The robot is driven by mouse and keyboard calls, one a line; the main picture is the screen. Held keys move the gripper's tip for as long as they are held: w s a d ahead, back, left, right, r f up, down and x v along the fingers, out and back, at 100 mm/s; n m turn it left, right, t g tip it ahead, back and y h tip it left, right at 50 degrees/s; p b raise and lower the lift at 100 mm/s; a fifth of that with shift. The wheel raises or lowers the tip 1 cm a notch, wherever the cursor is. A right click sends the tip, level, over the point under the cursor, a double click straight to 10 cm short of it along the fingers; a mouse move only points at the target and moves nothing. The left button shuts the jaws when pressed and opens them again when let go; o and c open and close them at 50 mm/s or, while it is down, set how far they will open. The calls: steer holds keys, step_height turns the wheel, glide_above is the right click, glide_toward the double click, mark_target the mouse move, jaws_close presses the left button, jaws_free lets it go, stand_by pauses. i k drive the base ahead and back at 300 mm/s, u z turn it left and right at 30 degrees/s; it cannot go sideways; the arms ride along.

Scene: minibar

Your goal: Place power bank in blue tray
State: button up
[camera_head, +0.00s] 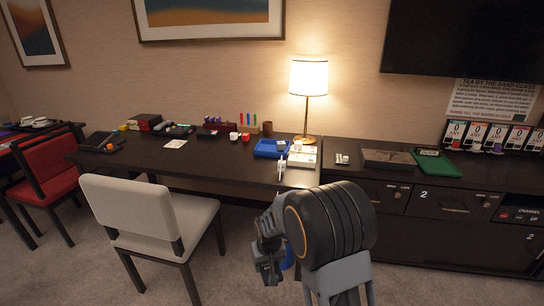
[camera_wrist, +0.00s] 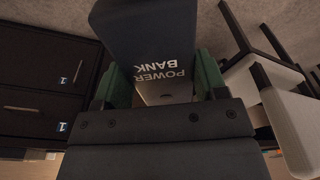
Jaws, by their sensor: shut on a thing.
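The power bank (camera_wrist: 145,33) is a dark block with pale "POWER BANK" lettering. In the wrist view it sits between the two green fingers of my gripper (camera_wrist: 157,78), which is shut on it. In the head view my gripper (camera_head: 268,262) hangs low in front of the desk, below the desktop and right of the white chair. Only a bit of blue shows beside it there, and I cannot tell if that is the power bank. The blue tray (camera_head: 258,152) lies on the desk, left of the lamp, apart from my gripper.
A lit lamp (camera_head: 308,82), a white box (camera_head: 302,158) and small white bottles (camera_head: 282,166) stand close to the tray. The white chair (camera_head: 150,218) is at the desk front. A green tray (camera_head: 436,163) lies on the cabinet at right. Carpet is open around my arm.

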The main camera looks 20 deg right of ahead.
mark_target(273, 148)
steer(key=u, duration=0.55)
steer(key=i, duration=1)
steer(key=z, duration=0.7)
